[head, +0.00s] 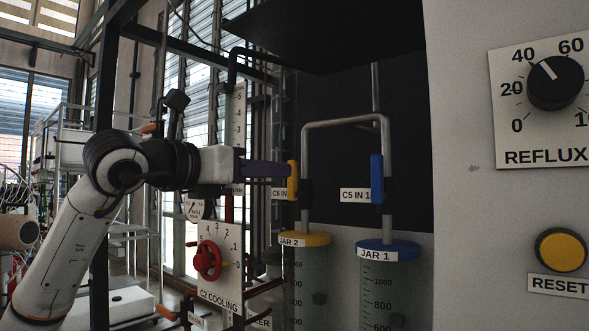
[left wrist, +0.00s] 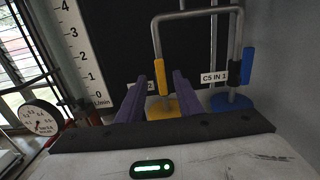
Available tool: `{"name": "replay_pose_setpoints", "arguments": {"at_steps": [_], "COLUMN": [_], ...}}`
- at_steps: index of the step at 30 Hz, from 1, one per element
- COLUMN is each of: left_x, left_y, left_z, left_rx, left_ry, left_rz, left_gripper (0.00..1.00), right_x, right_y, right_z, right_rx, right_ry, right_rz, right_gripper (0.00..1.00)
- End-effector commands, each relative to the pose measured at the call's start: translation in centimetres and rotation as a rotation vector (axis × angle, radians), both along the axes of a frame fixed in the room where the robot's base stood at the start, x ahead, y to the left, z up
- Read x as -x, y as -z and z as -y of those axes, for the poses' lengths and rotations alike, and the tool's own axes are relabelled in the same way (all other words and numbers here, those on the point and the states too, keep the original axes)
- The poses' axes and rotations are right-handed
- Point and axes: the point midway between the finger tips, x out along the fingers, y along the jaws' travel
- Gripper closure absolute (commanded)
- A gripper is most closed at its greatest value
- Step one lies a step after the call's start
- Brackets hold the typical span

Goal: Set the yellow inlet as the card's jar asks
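The yellow inlet handle (head: 293,181) stands upright along its grey pipe, beside a partly hidden label that starts "C6 IN". My left gripper (head: 284,171) reaches it from the left, with its purple fingers level with the handle. In the left wrist view the two fingers are apart, and the yellow handle (left wrist: 160,76) shows between their tips with a small gap on each side. Below is the yellow-lidded jar (head: 305,240), labelled JAR 2. I see no card naming a jar. My right gripper is not in view.
The blue handle (head: 377,179), labelled C5 IN 1, is upright to the right, above blue-lidded JAR 1 (head: 388,252). A bent pipe (head: 345,120) links both lines. A red C2 COOLING knob (head: 208,260) is below my arm. A REFLUX dial (head: 555,82) and yellow RESET button (head: 561,250) are at right.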

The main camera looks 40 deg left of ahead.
Motion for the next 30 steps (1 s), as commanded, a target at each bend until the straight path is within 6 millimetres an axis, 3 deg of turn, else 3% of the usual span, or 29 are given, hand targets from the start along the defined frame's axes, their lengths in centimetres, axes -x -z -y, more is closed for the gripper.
{"name": "replay_pose_setpoints", "arguments": {"at_steps": [10,30], "left_x": [-5.0,-6.8], "left_y": [-0.2,0.0], "left_z": [0.5,0.6], "left_rx": [0.001,-0.001], "left_ry": [0.002,0.001], "left_rz": [-0.003,0.000], "left_gripper": [0.67,0.67], "right_x": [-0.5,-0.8], "right_y": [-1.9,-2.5], "right_z": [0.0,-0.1], "right_rx": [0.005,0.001], "right_ry": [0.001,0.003], "right_rz": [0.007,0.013], "right_gripper": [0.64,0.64]}}
